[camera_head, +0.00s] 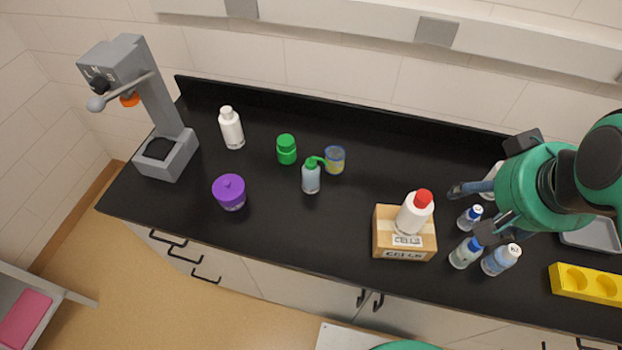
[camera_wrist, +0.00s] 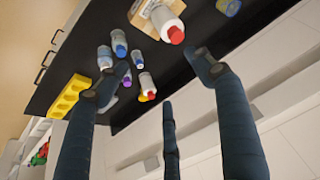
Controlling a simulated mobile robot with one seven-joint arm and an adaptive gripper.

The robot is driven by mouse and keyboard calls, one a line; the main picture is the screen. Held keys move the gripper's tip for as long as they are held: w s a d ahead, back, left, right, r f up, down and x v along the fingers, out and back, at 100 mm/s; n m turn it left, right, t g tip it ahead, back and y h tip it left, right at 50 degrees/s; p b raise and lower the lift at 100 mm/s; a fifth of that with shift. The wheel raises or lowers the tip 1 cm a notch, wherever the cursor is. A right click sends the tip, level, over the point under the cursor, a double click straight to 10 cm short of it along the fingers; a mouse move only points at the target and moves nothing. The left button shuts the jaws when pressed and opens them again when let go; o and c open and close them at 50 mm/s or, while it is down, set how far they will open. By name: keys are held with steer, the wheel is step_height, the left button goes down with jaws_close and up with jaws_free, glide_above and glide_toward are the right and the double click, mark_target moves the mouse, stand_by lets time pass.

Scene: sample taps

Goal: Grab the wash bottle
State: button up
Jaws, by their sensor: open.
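The wash bottle (camera_head: 311,178) stands upright near the middle of the black bench in the head view.
A cardboard box (camera_head: 388,246) with a red-capped white bottle (camera_head: 414,214) stands between my gripper and the wash bottle. Blue-capped bottles (camera_head: 501,260) stand below my gripper. A green jar (camera_head: 287,150) and purple pot (camera_head: 229,192) are left. Bench space in front of the wash bottle is clear.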

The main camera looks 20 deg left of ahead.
steer(key=w+a+f+g, duration=0.1)
steer(key=w+a+g, duration=0.1)
steer(key=w+a, duration=0.75)
steer(key=n+g, duration=0.2)
steer(key=g, duration=0.1)
glide_above(310, 161)
steer(key=f, duration=2.3)
steer(key=shift+w+d+f, duration=0.15)
steer(key=shift+w, duration=0.2)
steer(key=shift+a+f, duration=0.25)
steer(key=shift+f+b, duration=0.35)
steer(key=shift+f, duration=3.9)
steer(key=shift+d, duration=0.1)
